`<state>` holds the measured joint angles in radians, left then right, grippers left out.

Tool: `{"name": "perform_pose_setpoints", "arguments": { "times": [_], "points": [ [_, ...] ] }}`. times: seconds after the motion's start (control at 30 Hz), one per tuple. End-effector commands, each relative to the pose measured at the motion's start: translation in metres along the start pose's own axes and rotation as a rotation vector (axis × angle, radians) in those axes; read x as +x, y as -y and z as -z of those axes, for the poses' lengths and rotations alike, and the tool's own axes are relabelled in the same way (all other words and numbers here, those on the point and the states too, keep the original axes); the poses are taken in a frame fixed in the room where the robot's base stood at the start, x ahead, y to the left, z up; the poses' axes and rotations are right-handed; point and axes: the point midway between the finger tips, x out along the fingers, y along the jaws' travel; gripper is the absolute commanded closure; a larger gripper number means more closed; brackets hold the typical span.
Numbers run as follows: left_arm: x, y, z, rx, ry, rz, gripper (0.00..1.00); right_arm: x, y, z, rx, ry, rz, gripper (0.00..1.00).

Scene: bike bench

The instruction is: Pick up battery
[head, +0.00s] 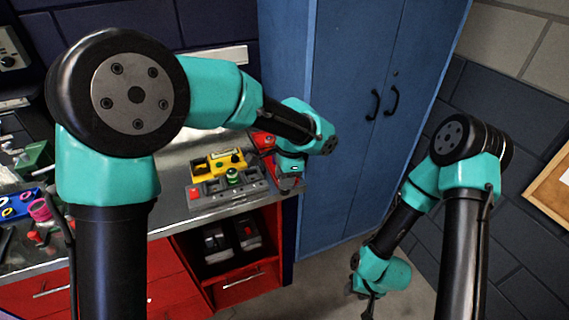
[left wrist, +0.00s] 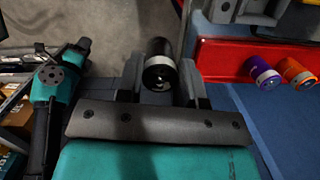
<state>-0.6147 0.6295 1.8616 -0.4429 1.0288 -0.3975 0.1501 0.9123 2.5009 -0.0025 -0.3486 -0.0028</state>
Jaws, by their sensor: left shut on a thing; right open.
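A black cylinder with a silver band, which looks like a battery (left wrist: 158,66), is between the two fingers of my left gripper (left wrist: 160,80) in the left wrist view. The gripper is shut on it. In the head view my left gripper (head: 288,182) is at the right end of the bench, and the held cylinder cannot be made out there. My right gripper (head: 364,290) hangs low over the floor, apart from the bench.
A grey station (head: 228,195) with coloured buttons and a yellow block (head: 218,163) stand on the metal bench, left of my left gripper. A tall blue cabinet (head: 350,100) is close behind. Red drawers (head: 160,285) and an open shelf lie below. Coloured tape rolls crowd the left.

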Motion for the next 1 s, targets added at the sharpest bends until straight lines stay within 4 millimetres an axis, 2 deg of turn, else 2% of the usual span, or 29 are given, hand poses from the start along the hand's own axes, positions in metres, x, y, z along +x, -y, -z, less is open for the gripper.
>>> {"name": "perform_pose_setpoints", "arguments": {
  "times": [0.1,0.3,0.87,1.0],
  "points": [
    [-0.002,-0.022,-0.006,0.003,0.001,0.001,0.93,0.000,0.000,0.000,0.000,0.000,0.000,0.57],
    [-0.002,-0.041,-0.011,0.001,0.001,0.000,0.93,0.000,0.000,0.000,0.000,0.000,0.000,0.57],
    [-0.003,-0.044,-0.012,0.000,0.000,0.000,0.93,0.000,0.000,0.000,0.000,0.000,0.000,0.57],
    [-0.003,-0.039,-0.015,-0.004,-0.001,-0.001,0.93,0.000,0.000,0.000,0.000,0.000,0.000,0.57]
  ]
}}
